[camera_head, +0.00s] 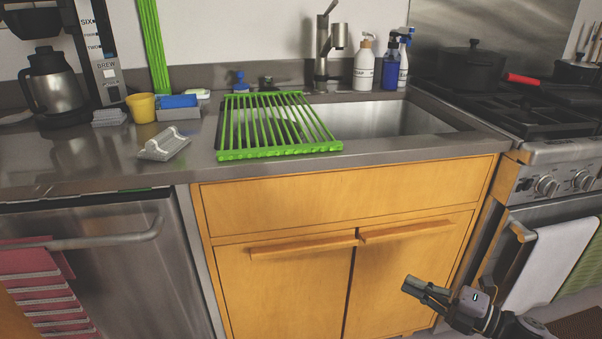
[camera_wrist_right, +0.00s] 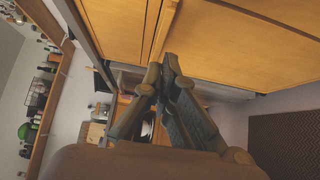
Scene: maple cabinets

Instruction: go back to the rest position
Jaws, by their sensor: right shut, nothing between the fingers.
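My right gripper (camera_head: 427,290) is at the lower right of the head view, in front of the right door of the maple sink cabinet (camera_head: 290,285). It is shut and empty, and apart from the cabinet's wooden handles (camera_head: 405,232). In the right wrist view my right gripper's fingers (camera_wrist_right: 165,75) meet at the tips with nothing between them. The cabinet doors (camera_wrist_right: 110,30) show past the fingertips. My left gripper is in neither view.
A green drying rack (camera_head: 275,125) lies over the left part of the sink (camera_head: 390,118). A stove with an oven (camera_head: 555,170) stands at the right, with a white towel (camera_head: 548,262) hanging. A dishwasher (camera_head: 110,260) is at the left. A dark mat (camera_wrist_right: 285,145) lies on the floor.

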